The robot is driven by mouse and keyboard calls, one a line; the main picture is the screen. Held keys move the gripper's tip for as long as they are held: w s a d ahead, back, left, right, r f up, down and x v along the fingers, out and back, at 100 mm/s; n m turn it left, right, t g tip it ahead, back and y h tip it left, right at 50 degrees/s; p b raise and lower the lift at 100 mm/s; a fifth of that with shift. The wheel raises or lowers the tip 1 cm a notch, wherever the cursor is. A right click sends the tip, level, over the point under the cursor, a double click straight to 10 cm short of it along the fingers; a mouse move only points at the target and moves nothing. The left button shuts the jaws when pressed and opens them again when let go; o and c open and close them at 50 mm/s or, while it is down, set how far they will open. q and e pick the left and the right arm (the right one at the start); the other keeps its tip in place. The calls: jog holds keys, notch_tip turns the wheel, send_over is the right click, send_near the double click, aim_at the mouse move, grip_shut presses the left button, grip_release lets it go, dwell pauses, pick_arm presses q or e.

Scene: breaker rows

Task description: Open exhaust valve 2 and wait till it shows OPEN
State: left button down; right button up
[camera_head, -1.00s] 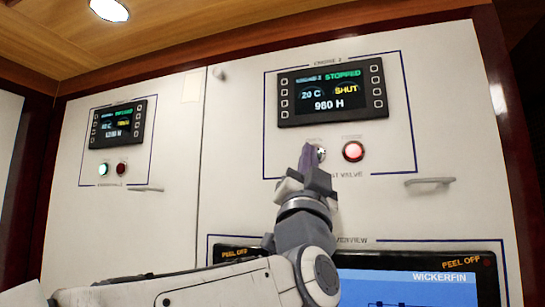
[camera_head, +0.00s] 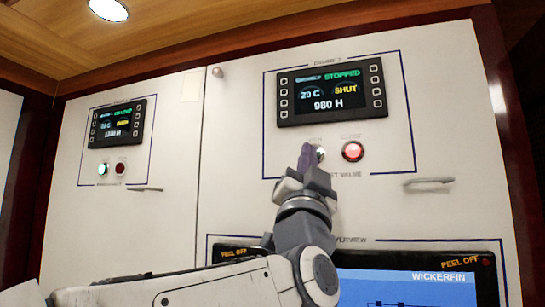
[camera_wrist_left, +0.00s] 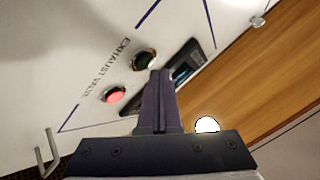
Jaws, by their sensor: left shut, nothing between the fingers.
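The red one (camera_head: 353,151) is lit; the left one (camera_head: 320,153) is mostly hidden behind my left gripper (camera_head: 309,155). My left gripper is shut and empty, its fingertips at or just in front of that left button. In the left wrist view the dark left button (camera_wrist_left: 144,59) is by the fingertips, with the lit red button (camera_wrist_left: 113,95) beside it. Whether the tips touch the button I cannot tell. My right gripper is out of view.
A second panel at left has its own display (camera_head: 117,124), a lit green-white button (camera_head: 103,169) and a dark red button (camera_head: 121,167). Door handles (camera_head: 428,183) stick out from the panels. A blue overview screen (camera_head: 413,288) is below.

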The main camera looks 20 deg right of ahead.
pick_arm(q)
jog(key=shift+w, duration=0.1)
dwell(0.6)
jog(key=shift+w+d, duration=0.2)
jog(key=shift+d, duration=0.05)
jog(key=shift+w+d, duration=0.25)
jog(key=shift+w, duration=0.1)
dwell(0.7)
dwell(0.3)
jog(key=shift+s+a+b, duration=0.4)
jog(key=shift+s+a, duration=0.1)
jog(key=shift+s, duration=0.15)
jog(key=shift+s, duration=0.1)
